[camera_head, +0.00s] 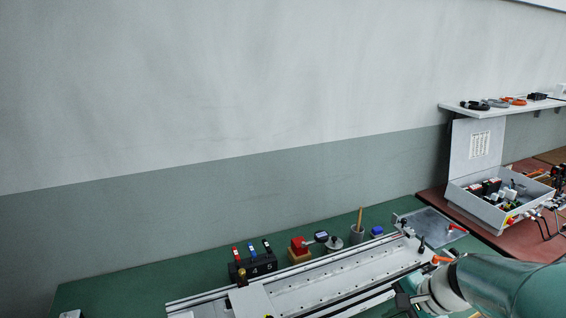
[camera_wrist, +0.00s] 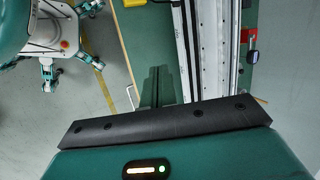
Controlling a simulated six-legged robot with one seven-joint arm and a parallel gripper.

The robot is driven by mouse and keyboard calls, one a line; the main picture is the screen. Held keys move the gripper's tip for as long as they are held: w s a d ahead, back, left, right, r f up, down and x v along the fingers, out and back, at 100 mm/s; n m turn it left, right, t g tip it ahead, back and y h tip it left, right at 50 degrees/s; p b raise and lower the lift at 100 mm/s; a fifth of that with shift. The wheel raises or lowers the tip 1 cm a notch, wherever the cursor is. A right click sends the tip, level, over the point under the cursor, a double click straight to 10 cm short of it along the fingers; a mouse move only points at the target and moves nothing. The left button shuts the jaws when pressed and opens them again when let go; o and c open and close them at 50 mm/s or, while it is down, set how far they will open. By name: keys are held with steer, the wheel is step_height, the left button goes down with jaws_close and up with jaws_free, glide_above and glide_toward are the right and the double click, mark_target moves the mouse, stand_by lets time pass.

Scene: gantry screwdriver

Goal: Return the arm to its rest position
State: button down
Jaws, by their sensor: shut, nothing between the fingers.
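My teal and white arm (camera_head: 490,285) reaches in from the bottom right of the head view, low over the front right of the workbench. My gripper (camera_head: 405,302) is the dark part at its end, beside the near edge of the rail bed; it is shut and holds nothing. Its fingertips are small and partly cut off by the frame. In the wrist view, the teal hand housing and a black bar fill the bottom. Parts of my own legs and body show at its top left.
A long metal rail bed (camera_head: 330,283) lies on the green bench (camera_head: 130,287). Behind it stand a black block with several coloured handles (camera_head: 252,264), a red-topped item (camera_head: 299,246) and a grey cup (camera_head: 356,236). An open electrical box (camera_head: 490,205) sits right, below a shelf (camera_head: 500,109).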

steer(key=s+a+r+n+t+h, duration=0.1)
steer(key=s+a+r+n+h, duration=0.3)
steer(key=s+a+r+n, duration=0.5)
steer(key=shift+s+a+r+n+t+h, duration=0.3)
steer(key=shift+r+n, duration=0.35)
steer(key=shift+n, duration=1.35)
steer(key=shift+s, duration=0.1)
